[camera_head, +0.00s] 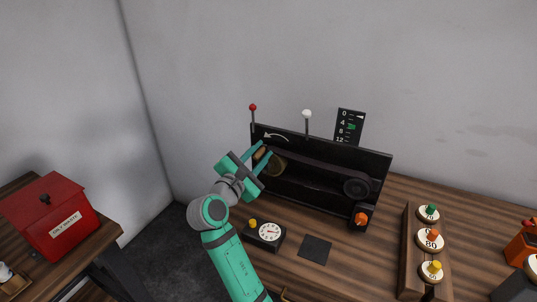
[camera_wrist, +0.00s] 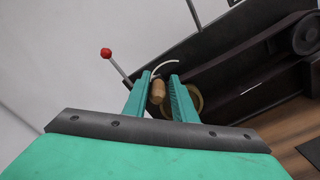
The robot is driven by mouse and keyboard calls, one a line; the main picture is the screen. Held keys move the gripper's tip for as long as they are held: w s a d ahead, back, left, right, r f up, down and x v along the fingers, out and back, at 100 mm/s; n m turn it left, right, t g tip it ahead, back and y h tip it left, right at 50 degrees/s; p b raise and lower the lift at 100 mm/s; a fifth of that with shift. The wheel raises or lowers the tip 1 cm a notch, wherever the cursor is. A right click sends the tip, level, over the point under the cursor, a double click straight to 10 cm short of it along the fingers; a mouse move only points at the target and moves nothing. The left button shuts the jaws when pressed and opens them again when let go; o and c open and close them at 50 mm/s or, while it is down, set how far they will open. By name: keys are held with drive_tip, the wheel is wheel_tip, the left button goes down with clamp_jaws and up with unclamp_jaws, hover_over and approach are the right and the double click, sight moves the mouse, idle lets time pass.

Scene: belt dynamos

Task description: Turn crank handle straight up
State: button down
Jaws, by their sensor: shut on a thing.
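The crank handle is a small wooden grip (camera_wrist: 157,92) at the left end of the black belt machine (camera_head: 320,192). It also shows in the head view (camera_head: 260,153). My gripper (camera_head: 264,155) is shut on the crank handle, with a green finger on each side of it in the wrist view (camera_wrist: 163,92). Behind the handle is a brass wheel (camera_head: 277,165), partly hidden by my gripper. A white curved arrow (camera_head: 277,137) is drawn on the panel above it. The crank's arm is mostly hidden, so I cannot tell its exact angle.
A red-knobbed rod (camera_head: 252,108) and a white-knobbed rod (camera_head: 307,114) rise from the panel, with a numbered scale (camera_head: 349,127) at right. A dial box (camera_head: 265,233) and dark plate (camera_head: 314,249) lie in front. A weight rack (camera_head: 409,250) stands right; a red box (camera_head: 52,215) left.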

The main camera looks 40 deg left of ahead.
drive_tip(key=shift+s+a+f, duration=0.25)
drive_tip(key=shift+a+f, duration=0.2)
drive_tip(key=c, duration=1.6)
unclamp_jaws()
drive_tip(key=shift+w+d+r, duration=0.1)
drive_tip(key=shift+d+r, duration=0.05)
drive_tip(key=shift+s, duration=0.2)
drive_tip(key=s, duration=0.3)
drive_tip(key=s+d, duration=0.1)
drive_tip(key=s, duration=0.3)
drive_tip(key=s+d, duration=0.1)
drive_tip(key=s, duration=0.2)
drive_tip(key=shift+s, duration=0.15)
